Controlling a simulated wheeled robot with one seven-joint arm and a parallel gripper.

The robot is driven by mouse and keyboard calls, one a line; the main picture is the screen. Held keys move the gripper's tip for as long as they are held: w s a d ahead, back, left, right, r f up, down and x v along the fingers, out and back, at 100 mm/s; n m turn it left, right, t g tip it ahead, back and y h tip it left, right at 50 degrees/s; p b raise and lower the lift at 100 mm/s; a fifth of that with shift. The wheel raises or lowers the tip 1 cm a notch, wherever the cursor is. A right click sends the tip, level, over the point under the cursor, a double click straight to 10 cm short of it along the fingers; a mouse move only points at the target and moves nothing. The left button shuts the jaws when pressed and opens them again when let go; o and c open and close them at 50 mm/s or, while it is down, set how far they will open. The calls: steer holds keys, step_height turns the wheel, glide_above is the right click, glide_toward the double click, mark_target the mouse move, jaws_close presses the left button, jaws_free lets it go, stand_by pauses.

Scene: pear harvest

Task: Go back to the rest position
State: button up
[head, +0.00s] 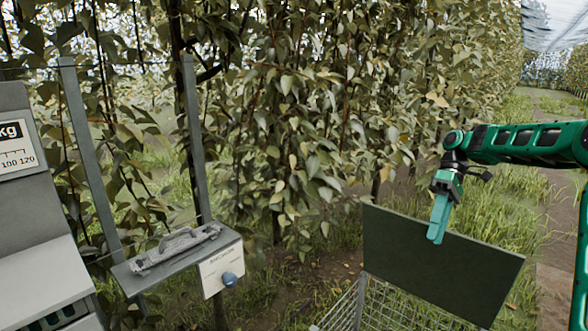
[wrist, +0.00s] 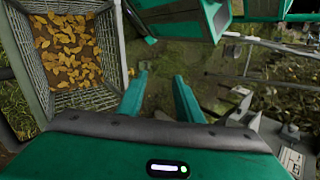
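My gripper (head: 436,238) hangs fingers down at the right of the head view, in front of a dark green panel. In the wrist view my gripper (wrist: 160,77) has its two teal fingers apart, with nothing between them but ground far below. It is open and empty. No pear shows in either view.
A wire basket (head: 346,308) stands by the dark panel (head: 400,250). In the wrist view, a mesh-walled crate (wrist: 118,65) holds yellow-brown leaves. A small shelf (head: 222,258) bears a grey tool (head: 176,246). A kg scale (head: 18,150) stands far left. Leafy trees fill the back.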

steer(key=s+d+f+m+t+h, duration=0.1)
steer(key=s+m, duration=0.6)
steer(key=s, duration=1.1)
steer(key=s+d+m+t+h, duration=0.2)
steer(key=s+m+t, duration=0.3)
steer(key=s, duration=1.3)
steer(key=m+h, duration=0.1)
steer(key=m, duration=0.1)
steer(key=shift+d+f+m, duration=0.3)
steer(key=shift+d+f, duration=0.05)
steer(key=shift+w+f, duration=0.25)
steer(key=shift+w, duration=0.35)
steer(key=shift+d+h, duration=0.1)
steer(key=shift+h, duration=0.2)
